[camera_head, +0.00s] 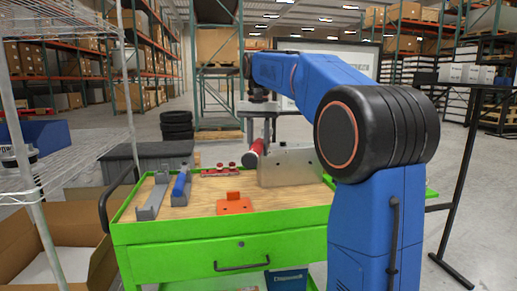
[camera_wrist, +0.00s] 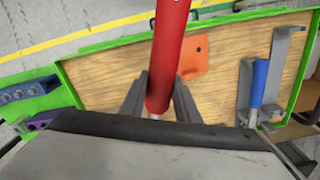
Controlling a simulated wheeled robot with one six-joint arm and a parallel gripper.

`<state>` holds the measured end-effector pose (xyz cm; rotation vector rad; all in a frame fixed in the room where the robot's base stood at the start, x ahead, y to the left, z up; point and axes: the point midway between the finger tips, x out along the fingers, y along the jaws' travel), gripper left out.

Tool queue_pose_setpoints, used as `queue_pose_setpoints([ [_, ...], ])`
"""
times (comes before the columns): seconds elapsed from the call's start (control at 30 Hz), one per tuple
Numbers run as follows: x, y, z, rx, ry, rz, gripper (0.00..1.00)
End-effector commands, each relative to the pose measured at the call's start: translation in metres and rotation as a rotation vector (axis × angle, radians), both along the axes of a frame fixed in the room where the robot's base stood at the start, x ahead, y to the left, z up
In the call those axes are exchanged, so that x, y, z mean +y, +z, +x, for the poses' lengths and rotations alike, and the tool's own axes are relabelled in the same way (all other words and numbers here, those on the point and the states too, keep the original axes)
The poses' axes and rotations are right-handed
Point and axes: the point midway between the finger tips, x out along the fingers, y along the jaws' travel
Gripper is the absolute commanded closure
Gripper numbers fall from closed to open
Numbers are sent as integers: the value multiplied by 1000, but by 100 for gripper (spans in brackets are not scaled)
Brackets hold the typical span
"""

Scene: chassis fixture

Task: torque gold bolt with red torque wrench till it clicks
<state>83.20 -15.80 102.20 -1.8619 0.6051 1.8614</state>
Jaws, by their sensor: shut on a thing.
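The red torque wrench shows in the wrist view (camera_wrist: 169,62) as a red handle between my two grey fingers. My gripper (camera_wrist: 160,98) is shut on it. In the head view, my gripper (camera_head: 262,132) hangs over the back of the cart, and the red wrench end (camera_head: 252,160) pokes out beside the grey chassis plate (camera_head: 295,166). The plate stands on the worktop and also fills the bottom of the wrist view (camera_wrist: 150,158). The wrench's far end is hidden, so I cannot tell whether it touches a bolt. I cannot make out a gold bolt in either view.
A blue-handled wrench (camera_head: 181,184) lies in a grey holder; another grey holder (camera_head: 153,196) beside it looks empty. An orange bracket (camera_head: 235,205) and a red bolt strip (camera_head: 221,170) lie on the green cart (camera_head: 180,233). A blue block with bolts (camera_wrist: 27,92) is at left in the wrist view.

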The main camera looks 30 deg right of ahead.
Motion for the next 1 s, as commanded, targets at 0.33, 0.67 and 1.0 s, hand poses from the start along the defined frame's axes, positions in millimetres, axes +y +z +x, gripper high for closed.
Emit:
queue_pose_setpoints([
  [0.33,0,6,0,-1,0,0,100],
  [0.67,0,10,0,-1,0,0,100],
  [1.0,0,15,0,-2,0,0,100],
])
